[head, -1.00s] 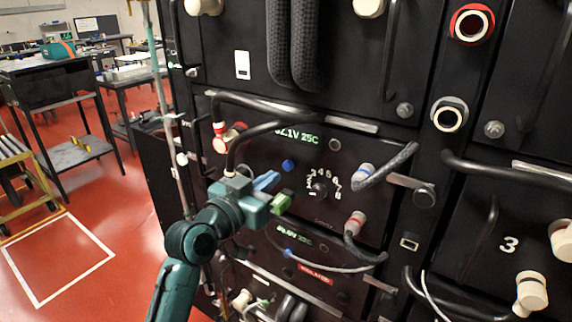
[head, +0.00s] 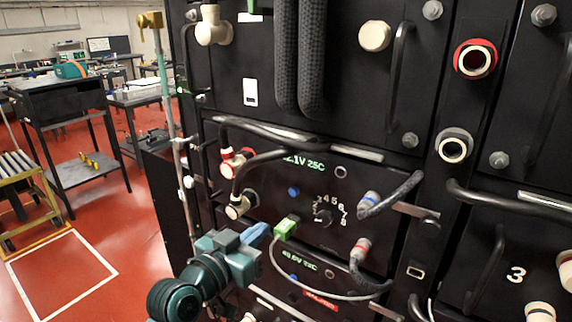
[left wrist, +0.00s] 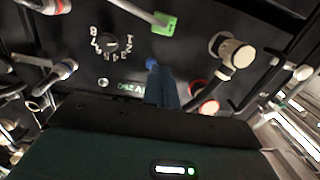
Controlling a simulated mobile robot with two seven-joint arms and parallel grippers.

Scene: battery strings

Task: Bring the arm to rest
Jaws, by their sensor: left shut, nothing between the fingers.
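My left gripper (head: 262,231) is in front of the black battery panel (head: 362,240), to the left of a green plug (head: 286,227). Its blue fingers are shut with nothing between them. They also show in the left wrist view (left wrist: 163,82), pointing at the panel. The green plug sits on the panel below a blue button (head: 294,191), with a pale cable hanging from it. In the left wrist view the green plug (left wrist: 165,24) is apart from the fingertips. My right gripper is not in view.
A numbered dial (head: 324,216) and black cables with red and blue collars (head: 370,200) stick out from the panel close to the gripper. A metal pole (head: 170,110) stands left of the rack. Red floor (head: 130,215) lies open at the left, with carts beyond.

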